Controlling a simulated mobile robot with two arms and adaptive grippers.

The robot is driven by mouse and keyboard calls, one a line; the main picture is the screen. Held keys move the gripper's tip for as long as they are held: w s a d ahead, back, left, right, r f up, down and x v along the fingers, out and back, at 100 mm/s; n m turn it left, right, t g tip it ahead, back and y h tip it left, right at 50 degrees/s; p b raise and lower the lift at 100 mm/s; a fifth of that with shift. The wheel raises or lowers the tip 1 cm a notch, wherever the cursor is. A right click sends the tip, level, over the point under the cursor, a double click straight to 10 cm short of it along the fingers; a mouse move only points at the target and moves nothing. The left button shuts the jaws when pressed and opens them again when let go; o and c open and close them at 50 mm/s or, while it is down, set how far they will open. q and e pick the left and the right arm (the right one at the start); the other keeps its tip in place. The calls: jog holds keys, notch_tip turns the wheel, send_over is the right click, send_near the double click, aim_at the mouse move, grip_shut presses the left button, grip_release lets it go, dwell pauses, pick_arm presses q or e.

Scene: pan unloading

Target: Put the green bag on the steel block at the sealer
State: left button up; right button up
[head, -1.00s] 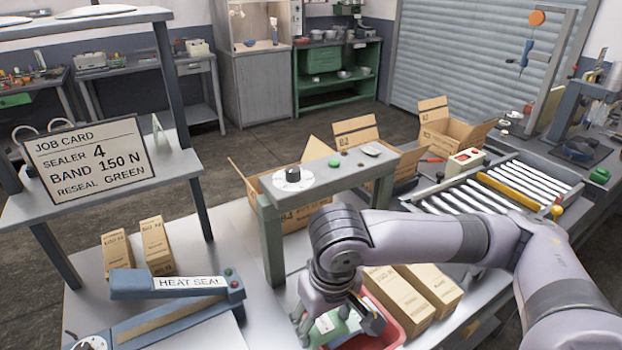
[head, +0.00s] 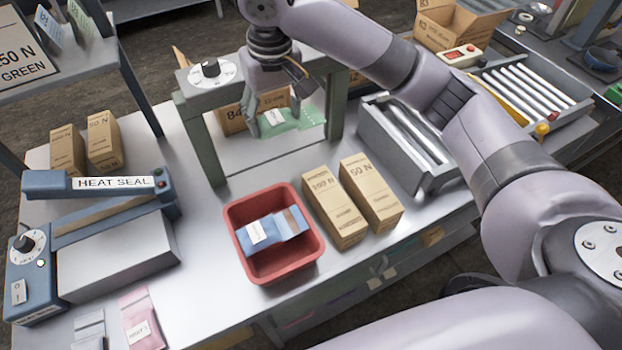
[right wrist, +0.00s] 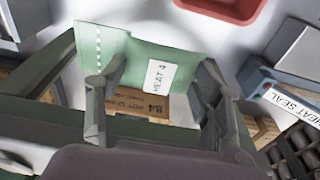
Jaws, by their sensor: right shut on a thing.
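The green bag (head: 306,121) has a white label that reads HEAT 4 in the right wrist view (right wrist: 158,76). My right gripper (head: 273,112) is shut on it and holds it up at the opening of the green-grey frame, above the table. The steel block (head: 118,262) is a plain grey box with a bare top, in front of the blue heat sealer (head: 105,184) at the left. The bag is well to the right of and behind the block. My left gripper is not in view.
A red bin (head: 237,243) holding a blue bag (head: 262,234) stands between the block and two tall cartons (head: 335,205). The green-grey frame (head: 203,140) with a dial stands behind. Pink (head: 142,318) and grey-blue packets lie at the front left.

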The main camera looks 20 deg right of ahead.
notch_tip(320, 180, down, 14)
jog(key=shift+a+r+p, duration=0.15)
jog(key=shift+p, duration=0.6)
jog(key=shift+f, duration=0.25)
notch_tip(320, 180, down, 4)
jog(key=shift+r, duration=0.25)
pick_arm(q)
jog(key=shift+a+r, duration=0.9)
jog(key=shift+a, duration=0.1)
pick_arm(e)
jog(key=shift+f, duration=0.4)
pick_arm(q)
jog(key=shift+p, duration=0.3)
pick_arm(e)
jog(key=shift+a, duration=0.1)
jog(key=o, duration=1.3)
jog(key=shift+f, duration=0.1)
